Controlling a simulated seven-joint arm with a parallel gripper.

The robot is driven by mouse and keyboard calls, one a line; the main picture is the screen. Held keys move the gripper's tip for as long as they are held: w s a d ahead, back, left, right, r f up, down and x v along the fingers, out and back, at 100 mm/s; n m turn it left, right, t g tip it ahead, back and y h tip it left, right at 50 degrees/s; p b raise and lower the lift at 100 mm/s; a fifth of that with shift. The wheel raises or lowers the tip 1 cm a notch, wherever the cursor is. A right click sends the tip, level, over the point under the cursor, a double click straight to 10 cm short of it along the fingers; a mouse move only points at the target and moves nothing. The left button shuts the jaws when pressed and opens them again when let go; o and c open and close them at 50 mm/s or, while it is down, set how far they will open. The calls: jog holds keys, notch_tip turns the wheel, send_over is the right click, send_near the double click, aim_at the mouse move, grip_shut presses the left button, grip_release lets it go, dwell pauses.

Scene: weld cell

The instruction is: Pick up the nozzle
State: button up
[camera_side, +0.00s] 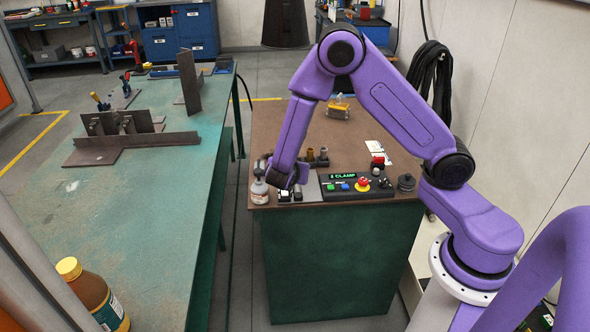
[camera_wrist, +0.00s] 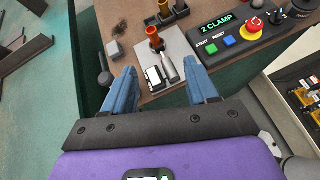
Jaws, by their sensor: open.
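I cannot tell for certain which piece the task means. My gripper (camera_wrist: 163,80) is open, its two blue fingers apart with nothing held. The copper cylinder lies beyond the fingertips, roughly in line with the gap. In the side view my gripper (camera_side: 284,180) is low over the bench's front left corner, its fingers largely hidden.
A control box (camera_wrist: 238,38) with a red stop button sits right of the plate. More small cylinders (camera_wrist: 180,8) stand behind. A green welding table (camera_side: 150,215) with steel plates is to the left.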

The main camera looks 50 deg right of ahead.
jog(key=shift+n+t, duration=0.4)
jog(key=shift+n, duration=0.4)
jog(key=x, duration=1.3)
jog(key=w+a+f+x, duration=0.1)
jog(key=x, duration=0.6)
jog(key=shift+a, duration=0.1)
grip_shut()
